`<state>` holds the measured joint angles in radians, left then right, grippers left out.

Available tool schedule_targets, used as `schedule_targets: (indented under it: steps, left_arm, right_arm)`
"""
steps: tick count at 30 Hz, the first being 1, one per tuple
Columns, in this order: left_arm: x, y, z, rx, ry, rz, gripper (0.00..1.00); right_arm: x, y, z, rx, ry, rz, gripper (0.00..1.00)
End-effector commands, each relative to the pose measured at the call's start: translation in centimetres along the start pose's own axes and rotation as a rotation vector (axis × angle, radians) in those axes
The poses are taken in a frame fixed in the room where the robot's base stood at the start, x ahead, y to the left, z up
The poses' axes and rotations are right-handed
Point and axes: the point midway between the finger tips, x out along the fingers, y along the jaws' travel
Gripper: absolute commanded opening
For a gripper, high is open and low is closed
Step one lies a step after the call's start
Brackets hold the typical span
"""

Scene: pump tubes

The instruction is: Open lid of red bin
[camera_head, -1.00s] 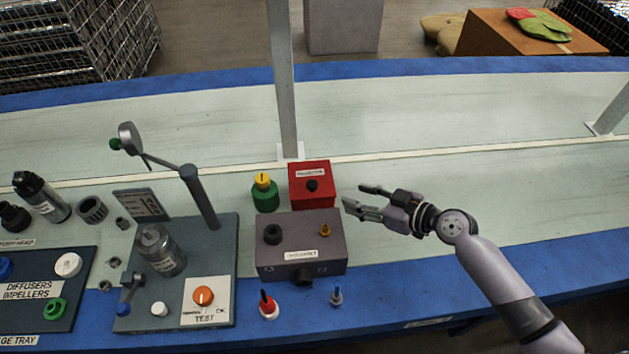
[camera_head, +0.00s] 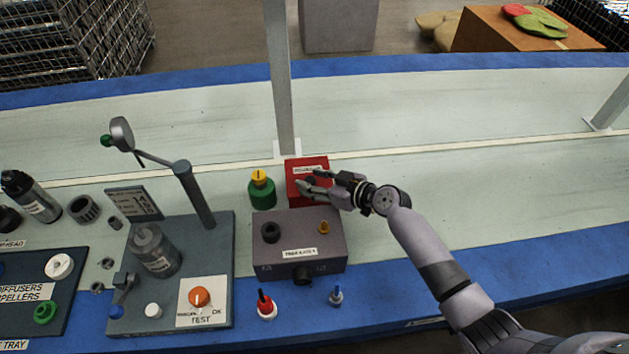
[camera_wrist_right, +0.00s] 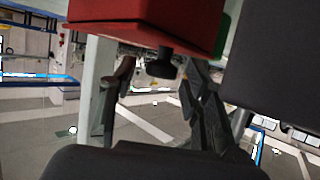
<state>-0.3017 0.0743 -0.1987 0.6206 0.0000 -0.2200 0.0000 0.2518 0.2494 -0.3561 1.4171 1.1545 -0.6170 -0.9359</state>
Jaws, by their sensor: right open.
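The red bin (camera_head: 307,167) stands on the table behind the grey box, its lid closed, with a dark knob on top. The bin also shows in the right wrist view (camera_wrist_right: 140,22), with the black knob (camera_wrist_right: 163,64). My right gripper (camera_head: 308,180) is open at the bin, reaching in from the right and covering part of its top. In the right wrist view the open fingers (camera_wrist_right: 158,80) stand on either side of the knob, apart from it as far as I can tell. My left gripper is not in view.
The grey box (camera_head: 298,240) with a black and an orange knob sits just in front of the bin. A green bottle with a yellow cap (camera_head: 261,190) stands close to its left. A grey post (camera_head: 281,90) rises behind. The table to the right is clear.

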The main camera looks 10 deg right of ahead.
Motion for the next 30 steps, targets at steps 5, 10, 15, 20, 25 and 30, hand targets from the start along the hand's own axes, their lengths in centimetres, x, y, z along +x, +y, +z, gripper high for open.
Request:
schedule_targets:
  steps: [5,10,15,20,25,30]
  left_arm:
    - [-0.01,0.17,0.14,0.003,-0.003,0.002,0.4]
    - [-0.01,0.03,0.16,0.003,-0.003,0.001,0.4]
    - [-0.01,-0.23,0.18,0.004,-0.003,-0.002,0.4]
    - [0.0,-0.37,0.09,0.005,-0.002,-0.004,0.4]
    - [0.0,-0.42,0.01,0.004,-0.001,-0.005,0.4]
    - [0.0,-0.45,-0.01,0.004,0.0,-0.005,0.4]
  right_arm:
    - [-0.03,-0.01,0.0,0.0,0.0,0.0,0.38]
    - [-0.04,-0.01,0.01,0.0,0.0,0.0,0.27]
    - [-0.05,-0.01,0.01,0.0,0.0,0.0,0.15]
    - [-0.05,0.0,0.02,0.0,0.0,0.0,0.04]
    - [-0.06,0.0,0.02,0.0,0.0,0.0,0.0]
    - [-0.06,0.01,0.02,0.0,0.0,0.0,0.0]
